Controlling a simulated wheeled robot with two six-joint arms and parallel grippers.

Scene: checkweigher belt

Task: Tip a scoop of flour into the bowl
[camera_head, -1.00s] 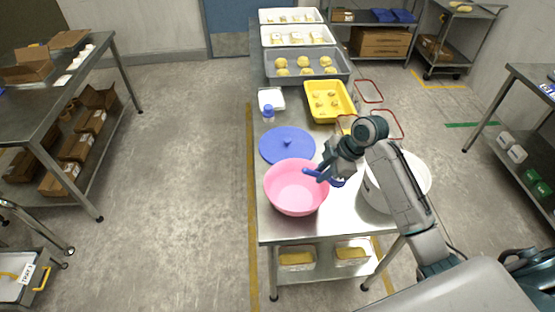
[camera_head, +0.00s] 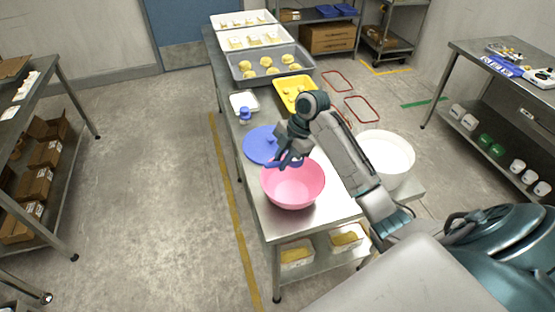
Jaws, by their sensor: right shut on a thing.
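The pink bowl (camera_head: 292,191) stands on the near end of the steel table and looks empty inside, as far as I can see. My right gripper (camera_head: 289,158) is over the bowl's far rim, shut on a blue scoop (camera_head: 272,164). The scoop is partly hidden by the gripper, and I cannot tell whether it holds flour. A white tub (camera_head: 386,153) with white contents, likely flour, stands to the right of the bowl. My left gripper is not in view.
A blue lid (camera_head: 258,146) lies just behind the bowl. A blue-capped bottle (camera_head: 245,116), a white tray (camera_head: 241,100), a yellow tray (camera_head: 290,87) and a grey tray (camera_head: 241,73) of dough balls stand farther back. Open floor lies left of the table.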

